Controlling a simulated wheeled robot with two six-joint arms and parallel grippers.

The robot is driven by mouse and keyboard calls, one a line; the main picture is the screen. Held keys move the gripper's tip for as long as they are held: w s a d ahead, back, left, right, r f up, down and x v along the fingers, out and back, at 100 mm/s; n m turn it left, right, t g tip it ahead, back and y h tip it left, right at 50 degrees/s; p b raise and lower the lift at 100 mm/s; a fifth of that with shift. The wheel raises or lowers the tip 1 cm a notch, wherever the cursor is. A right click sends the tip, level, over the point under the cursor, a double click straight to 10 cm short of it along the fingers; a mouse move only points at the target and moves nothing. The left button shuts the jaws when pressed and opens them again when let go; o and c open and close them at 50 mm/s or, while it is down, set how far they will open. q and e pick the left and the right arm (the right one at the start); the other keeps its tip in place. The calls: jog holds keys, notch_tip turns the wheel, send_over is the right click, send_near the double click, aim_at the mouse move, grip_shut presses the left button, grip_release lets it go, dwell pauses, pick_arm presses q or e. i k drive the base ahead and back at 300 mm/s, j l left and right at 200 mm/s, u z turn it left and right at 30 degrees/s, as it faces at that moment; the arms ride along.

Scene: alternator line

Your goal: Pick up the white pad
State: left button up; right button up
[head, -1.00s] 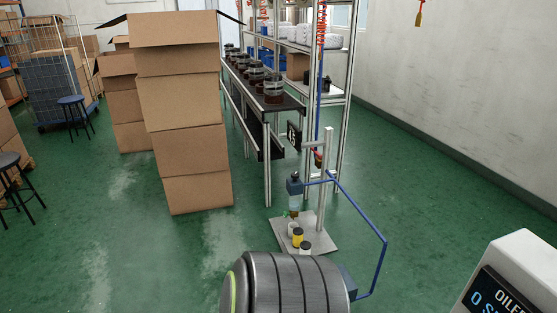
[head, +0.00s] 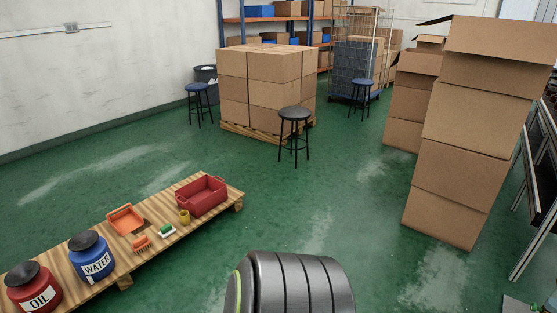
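A small item (head: 167,231), white with a green part, lies on a low wooden table at the lower left in the head view. It is the only pad-like white thing I see, but it is too small to tell if it is the white pad. An orange brush (head: 142,244) lies to its left and a yellow cup (head: 184,216) stands to its right. Neither of my grippers is in view.
The wooden table (head: 222,205) also holds a red crate (head: 201,194), an orange tray (head: 127,217), a blue water jar (head: 92,262) and a red oil jar (head: 38,295). Stacked cartons (head: 465,130) stand at right. Stools (head: 294,118) stand farther back. Green floor between is clear.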

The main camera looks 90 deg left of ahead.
aim_at(167, 231)
jog(key=u, duration=3.75)
jog(key=i+l+u, duration=0.1)
jog(key=i, duration=0.35)
jog(key=i+l+u, duration=0.1)
jog(key=i, duration=0.35)
jog(key=i+l+u, duration=0.1)
jog(key=i, duration=0.35)
jog(key=i+l+u, duration=0.1)
jog(key=i+l, duration=0.15)
jog(key=i, duration=0.2)
